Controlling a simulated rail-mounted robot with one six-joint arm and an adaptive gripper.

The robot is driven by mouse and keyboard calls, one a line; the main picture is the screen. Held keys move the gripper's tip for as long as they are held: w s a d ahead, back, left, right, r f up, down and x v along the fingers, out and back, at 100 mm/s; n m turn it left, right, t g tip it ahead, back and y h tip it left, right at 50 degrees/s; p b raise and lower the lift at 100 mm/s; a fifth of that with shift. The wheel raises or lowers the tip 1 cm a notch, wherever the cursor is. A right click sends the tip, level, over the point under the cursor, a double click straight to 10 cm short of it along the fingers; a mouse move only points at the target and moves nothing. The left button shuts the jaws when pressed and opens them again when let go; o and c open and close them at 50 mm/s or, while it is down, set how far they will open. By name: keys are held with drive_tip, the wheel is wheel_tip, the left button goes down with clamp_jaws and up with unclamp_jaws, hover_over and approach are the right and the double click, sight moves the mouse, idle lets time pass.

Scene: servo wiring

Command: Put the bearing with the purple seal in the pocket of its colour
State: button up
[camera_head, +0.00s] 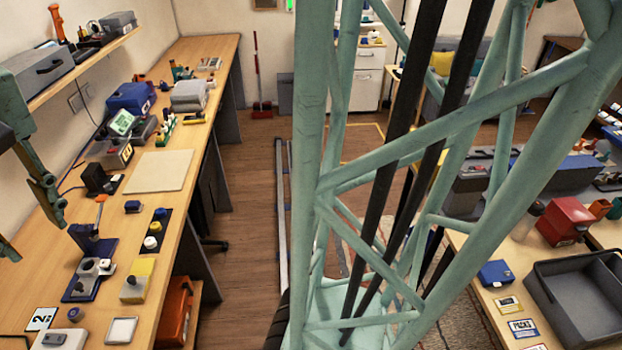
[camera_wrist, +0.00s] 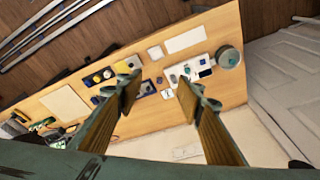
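A small round part with a purple-blue top (camera_head: 74,314), which looks like the purple-sealed bearing, lies on the bench at the lower left of the head view. It is tiny in the wrist view (camera_wrist: 159,80). A whitish tray (camera_head: 65,338) beside it is cut off by the frame edge; the wrist view shows several small parts on it. I cannot make out a purple pocket. My gripper (camera_head: 30,232) is above the left side of the bench. In the wrist view my gripper (camera_wrist: 158,95) has its fingers wide apart with nothing between them, high above the bench.
A white square plate (camera_head: 121,331) lies near the front edge. A pale mat (camera_head: 159,171) is bare. A shelf (camera_head: 85,65) overhangs the bench.

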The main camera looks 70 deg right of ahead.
drive_tip(key=s+r+n+t, duration=0.1)
drive_tip(key=s+r+n, duration=0.1)
drive_tip(key=s, duration=1.7)
drive_tip(key=shift+s+d+r, duration=0.25)
drive_tip(key=shift+s+r, duration=0.1)
drive_tip(key=shift+r, duration=0.2)
drive_tip(key=shift+o, duration=0.5)
drive_tip(key=w+f+n+g+p, duration=0.1)
drive_tip(key=w+f+n, duration=0.25)
drive_tip(key=w, duration=1.05)
drive_tip(key=w+f+n+g+p, duration=0.1)
drive_tip(key=w+f+n, duration=0.25)
drive_tip(key=w, duration=1.05)
drive_tip(key=w+f+n, duration=0.2)
drive_tip(key=w+f, duration=0.4)
drive_tip(key=f, duration=0.3)
drive_tip(key=w+f+n+g+p, duration=0.1)
drive_tip(key=w+f+n, duration=0.2)
drive_tip(key=w+f, duration=0.3)
drive_tip(key=w+f+n+p, duration=0.1)
drive_tip(key=w+f, duration=0.5)
drive_tip(key=f, duration=0.8)
drive_tip(key=shift+w+d+n+g, duration=0.15)
drive_tip(key=shift+w+n+g, duration=0.2)
drive_tip(key=shift+n, duration=0.45)
